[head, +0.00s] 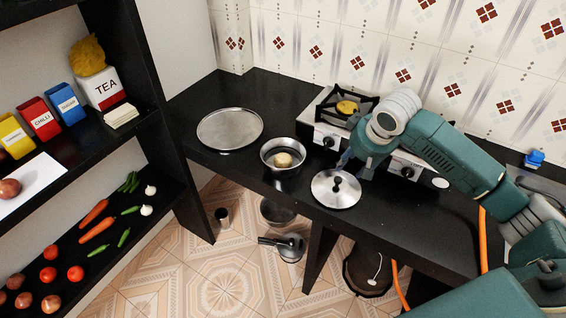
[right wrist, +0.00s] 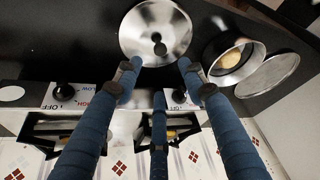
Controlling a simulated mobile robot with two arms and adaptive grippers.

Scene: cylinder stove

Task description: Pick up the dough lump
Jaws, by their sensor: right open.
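The dough lump (head: 284,159) is pale and round and lies inside a small steel pot (head: 267,163) on the black counter. In the right wrist view, the dough lump (right wrist: 231,59) shows inside the pot at the upper right. My right gripper (head: 347,162) is to the right of the pot, near the steel lid. In the right wrist view its blue fingers (right wrist: 158,72) are spread open and empty, pointing towards the lid (right wrist: 160,20). My left gripper is not in view.
The lid (head: 330,199) with a black knob lies on the counter right of the pot. A round steel plate (head: 230,129) lies left of it. A gas stove (head: 324,133) stands behind. A dark shelf with vegetables and spice boxes is at the left.

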